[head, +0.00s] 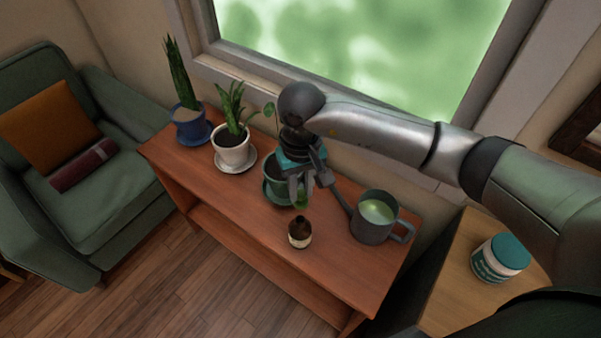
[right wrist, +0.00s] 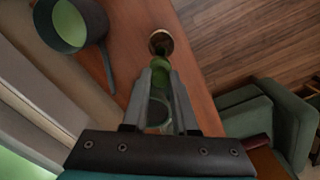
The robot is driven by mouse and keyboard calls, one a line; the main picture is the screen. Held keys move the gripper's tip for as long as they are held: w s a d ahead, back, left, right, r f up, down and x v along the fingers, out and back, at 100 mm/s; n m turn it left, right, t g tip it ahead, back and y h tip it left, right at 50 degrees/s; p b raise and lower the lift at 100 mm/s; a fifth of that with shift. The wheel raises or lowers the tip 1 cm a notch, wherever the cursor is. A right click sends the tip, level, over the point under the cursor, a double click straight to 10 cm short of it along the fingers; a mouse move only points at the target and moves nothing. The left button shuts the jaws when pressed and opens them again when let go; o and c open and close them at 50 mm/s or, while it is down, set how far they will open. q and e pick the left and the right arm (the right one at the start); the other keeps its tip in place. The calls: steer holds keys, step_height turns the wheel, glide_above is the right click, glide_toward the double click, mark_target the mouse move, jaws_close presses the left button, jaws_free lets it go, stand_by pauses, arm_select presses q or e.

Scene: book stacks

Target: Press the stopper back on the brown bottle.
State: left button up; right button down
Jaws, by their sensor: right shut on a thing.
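The brown bottle (head: 300,231), small and round with a pale band, stands upright near the front edge of the reddish wooden table. It also shows in the right wrist view (right wrist: 160,42), just beyond the fingertips. My right gripper (head: 301,192) points down, behind the bottle in the head view, and is shut on a small green stopper (head: 302,204). In the right wrist view the green stopper (right wrist: 160,64) shows at the fingertips, its near end partly hidden by the fingers. It appears apart from the bottle. My left gripper is in neither view.
A dark watering can (head: 371,231) with green liquid stands right of the bottle, its spout close to my gripper. A teal pot (head: 271,187) stands behind the fingers. A white plant pot (head: 232,153) and a blue pot (head: 189,131) are farther left. The table's front (head: 245,225) is clear.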

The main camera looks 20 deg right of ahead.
mark_target(300, 194)
steer(key=shift+s+a+f+p, duration=0.15)
steer(key=shift+f+p, duration=0.15)
steer(key=shift+p, duration=0.3)
steer(key=shift+f, duration=0.35)
steer(key=shift+f+b, duration=0.55)
steer(key=shift+f, duration=0.45)
step_height(300, 194, down, 4)
steer(key=b, duration=0.3)
steer(key=shift+f+b, duration=0.2)
steer(key=shift+b, duration=0.1)
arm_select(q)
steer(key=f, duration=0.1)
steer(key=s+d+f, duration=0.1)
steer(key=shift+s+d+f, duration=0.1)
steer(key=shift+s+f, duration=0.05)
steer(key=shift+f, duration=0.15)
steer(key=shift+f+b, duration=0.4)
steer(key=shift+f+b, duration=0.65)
arm_select(e)
steer(key=shift+f, duration=0.15)
stand_by(0.5)
